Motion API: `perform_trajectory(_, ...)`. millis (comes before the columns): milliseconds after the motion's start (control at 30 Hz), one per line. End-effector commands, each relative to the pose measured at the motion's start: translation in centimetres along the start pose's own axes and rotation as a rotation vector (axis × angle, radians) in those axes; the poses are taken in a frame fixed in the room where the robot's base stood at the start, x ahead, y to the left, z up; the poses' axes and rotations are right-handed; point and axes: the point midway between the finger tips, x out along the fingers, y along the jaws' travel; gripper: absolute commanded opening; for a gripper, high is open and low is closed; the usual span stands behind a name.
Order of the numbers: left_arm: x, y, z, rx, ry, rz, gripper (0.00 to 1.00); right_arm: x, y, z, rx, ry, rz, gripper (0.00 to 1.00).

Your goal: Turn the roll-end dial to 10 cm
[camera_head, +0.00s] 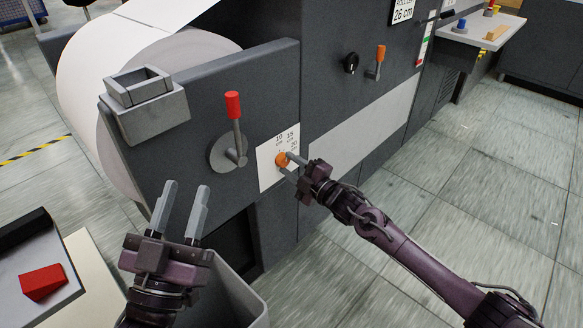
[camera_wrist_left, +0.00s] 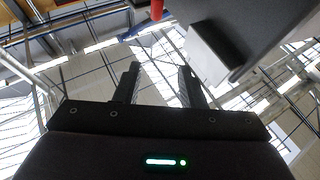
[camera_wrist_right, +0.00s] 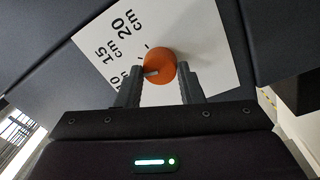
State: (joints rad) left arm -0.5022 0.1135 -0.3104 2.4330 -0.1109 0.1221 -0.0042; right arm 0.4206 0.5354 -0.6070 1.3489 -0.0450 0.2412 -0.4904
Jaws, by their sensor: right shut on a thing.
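The orange roll-end dial (camera_head: 281,159) sits on a white scale plate (camera_head: 266,165) at the lower right of the grey machine panel. The plate reads 10, 15 and 20 cm. My right gripper (camera_head: 288,163) is shut on the dial. In the right wrist view, its fingers (camera_wrist_right: 160,74) stand on either side of the dial (camera_wrist_right: 162,62). A grey pointer mark on the dial's left side points roughly toward the 10 cm label; a finger partly hides that area. My left gripper (camera_head: 187,188) is open and empty in front of the panel.
A red-handled lever (camera_head: 233,106) and a grey open box (camera_head: 140,88) are on the panel near my left gripper. A large white paper roll (camera_head: 95,95) is behind it. A red block (camera_head: 42,282) lies at lower left. Open floor lies to the right.

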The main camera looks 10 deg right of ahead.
Motion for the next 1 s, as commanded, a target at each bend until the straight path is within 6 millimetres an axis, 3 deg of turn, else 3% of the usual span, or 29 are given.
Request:
perform_trajectory(400, 0.2, -0.1, -3.4, 0.006, 0.164, 0.002, 0.36, 0.0, -0.1, 0.1, -0.207, 0.012, -0.002, 0.11)
perform_trajectory(1000, 0.1, -0.1, -4.0, 0.008, 0.193, 0.002, 0.36, 0.0, -0.2, 0.1, -0.242, 0.015, -0.003, 0.11)
